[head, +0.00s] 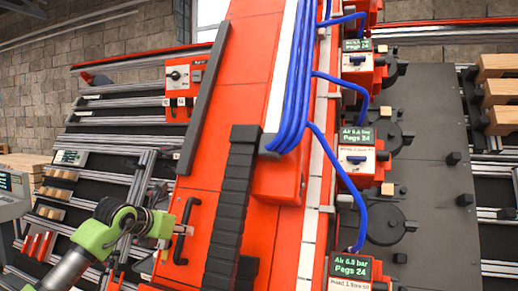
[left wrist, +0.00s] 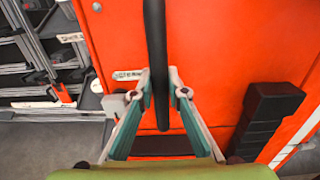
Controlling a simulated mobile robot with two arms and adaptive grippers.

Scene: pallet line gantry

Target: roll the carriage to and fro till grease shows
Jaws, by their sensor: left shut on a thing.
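The carriage is a large orange-red body (head: 205,205) with a black bar handle (head: 187,231) on its lower left face. My left gripper (head: 181,230) reaches in from the lower left and is shut on the handle. In the left wrist view the handle (left wrist: 155,40) runs upright between the two fingers of the gripper (left wrist: 162,85), and the carriage's orange face (left wrist: 230,50) fills the background. I see no grease on the surfaces in view. The handle's far mount is partly hidden by the fingers. My right gripper is not in view.
A black cable chain (head: 232,195) runs beside the handle. Blue hoses (head: 322,135) loop to several stations with green displays (head: 356,137). A dark grey plate (head: 430,150) lies right of them. Metal rails (head: 110,125) and wooden blocks (head: 500,92) stand at the sides.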

